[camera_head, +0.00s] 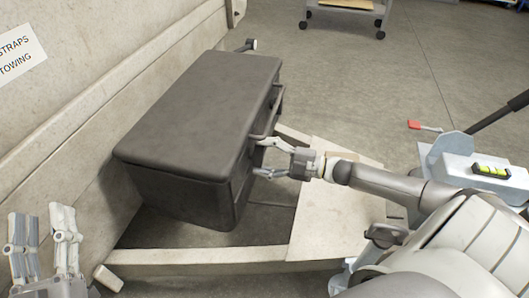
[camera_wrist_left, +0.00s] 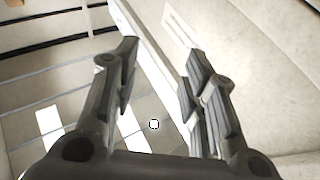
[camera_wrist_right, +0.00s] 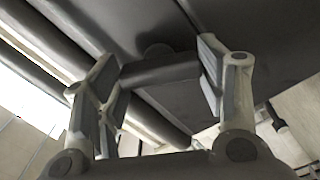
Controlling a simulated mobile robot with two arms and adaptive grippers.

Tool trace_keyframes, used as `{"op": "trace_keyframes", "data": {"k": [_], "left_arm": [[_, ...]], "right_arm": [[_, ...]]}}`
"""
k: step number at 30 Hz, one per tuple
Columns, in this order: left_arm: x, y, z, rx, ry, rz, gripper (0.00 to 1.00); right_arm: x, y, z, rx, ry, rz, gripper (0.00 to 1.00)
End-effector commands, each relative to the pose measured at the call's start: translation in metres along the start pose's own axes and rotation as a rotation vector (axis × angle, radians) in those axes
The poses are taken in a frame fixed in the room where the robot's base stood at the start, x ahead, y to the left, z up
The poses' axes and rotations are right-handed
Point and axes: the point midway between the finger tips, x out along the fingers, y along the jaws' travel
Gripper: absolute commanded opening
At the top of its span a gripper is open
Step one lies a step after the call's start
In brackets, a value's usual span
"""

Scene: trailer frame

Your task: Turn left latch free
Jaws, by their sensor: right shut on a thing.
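A dark grey lidded box (camera_head: 185,125) stands on the trailer frame against the beige side wall, its lid down. The nearer latch on its right-hand face is a dark bar (camera_wrist_right: 160,73) in the right wrist view, between the fingers of my right gripper (camera_head: 259,157). That gripper (camera_wrist_right: 158,80) is shut on the latch; its fingers partly hide the latch in the head view. A farther latch (camera_head: 278,97) shows on the same face. My left gripper (camera_head: 43,228) is open and empty at the lower left, fingers pointing up; it also shows in the left wrist view (camera_wrist_left: 160,70).
A pale board (camera_head: 335,215) lies right of the box, and a frame beam (camera_head: 200,256) runs in front. The wall (camera_head: 100,85) closes off the left. A small wheeled cart (camera_head: 345,12) stands far back. Open floor (camera_head: 370,90) lies beyond my right arm.

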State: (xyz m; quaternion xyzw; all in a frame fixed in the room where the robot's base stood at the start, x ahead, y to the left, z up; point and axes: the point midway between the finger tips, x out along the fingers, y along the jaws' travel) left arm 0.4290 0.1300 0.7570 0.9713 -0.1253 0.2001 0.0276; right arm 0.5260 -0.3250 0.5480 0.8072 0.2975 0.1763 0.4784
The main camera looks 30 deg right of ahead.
Motion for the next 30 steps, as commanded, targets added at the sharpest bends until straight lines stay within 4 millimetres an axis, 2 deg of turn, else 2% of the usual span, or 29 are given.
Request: {"op": "trace_keyframes", "data": {"k": [6,12,21,30], "left_arm": [[-0.004,-0.005,0.031,0.006,-0.179,-0.010,0.40],[-0.009,-0.007,0.045,0.008,-0.259,-0.014,0.40],[-0.012,-0.008,0.054,0.009,-0.306,-0.016,0.40],[-0.012,-0.008,0.055,0.010,-0.316,-0.017,0.40]], "right_arm": [[0.000,-0.001,-0.001,-0.191,0.000,-0.001,0.40],[0.000,-0.002,-0.001,-0.340,0.002,-0.002,0.40],[0.000,-0.003,0.000,-0.476,0.002,-0.003,0.40],[0.000,-0.004,0.000,-0.515,0.002,-0.003,0.40]]}}
